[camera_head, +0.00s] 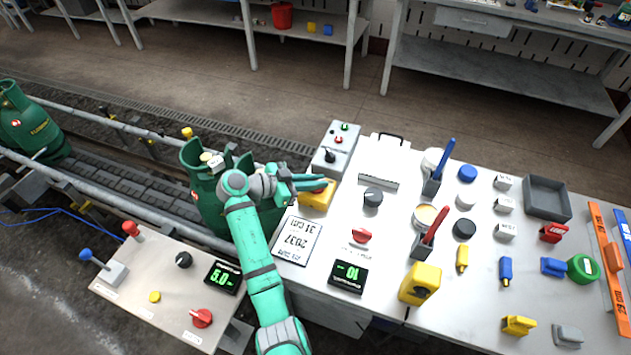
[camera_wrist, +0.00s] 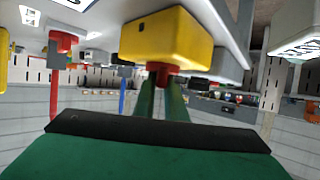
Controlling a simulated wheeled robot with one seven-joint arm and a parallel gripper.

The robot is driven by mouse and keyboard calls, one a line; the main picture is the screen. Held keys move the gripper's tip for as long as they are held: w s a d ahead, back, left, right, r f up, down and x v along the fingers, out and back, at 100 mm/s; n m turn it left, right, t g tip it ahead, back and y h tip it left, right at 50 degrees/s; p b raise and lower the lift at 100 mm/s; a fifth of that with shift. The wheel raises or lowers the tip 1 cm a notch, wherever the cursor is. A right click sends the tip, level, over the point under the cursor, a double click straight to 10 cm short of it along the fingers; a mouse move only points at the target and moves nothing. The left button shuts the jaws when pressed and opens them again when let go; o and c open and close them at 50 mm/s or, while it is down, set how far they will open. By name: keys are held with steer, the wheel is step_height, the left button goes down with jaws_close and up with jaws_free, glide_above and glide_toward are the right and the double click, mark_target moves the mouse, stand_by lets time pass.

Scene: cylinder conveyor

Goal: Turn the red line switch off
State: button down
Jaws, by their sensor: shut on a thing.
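A yellow switch box (camera_head: 318,200) stands at the left part of the white table, near the conveyor. In the wrist view the yellow box (camera_wrist: 165,38) fills the top middle and appears upside down, with a red knob (camera_wrist: 163,72) on it. My gripper (camera_head: 316,182) reaches over the box from the left. In the wrist view my gripper (camera_wrist: 162,84) has its two green fingers close together at the red knob, shut on it. In the head view the fingers largely hide the knob. I cannot tell its set position.
A grey control box (camera_head: 335,150) stands just behind the yellow box. A red dial (camera_head: 361,236) and a black dial (camera_head: 373,196) sit to the right. Green gas cylinders (camera_head: 205,190) are on the conveyor at left. A front-left panel (camera_head: 140,300) holds levers and another red dial (camera_head: 201,318).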

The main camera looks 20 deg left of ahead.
steer(key=shift+f, duration=0.15)
steer(key=c, duration=1.8)
jaws_free()
steer(key=v, duration=1.1)
steer(key=shift+w+d, duration=0.1)
steer(key=shift+w, duration=0.15)
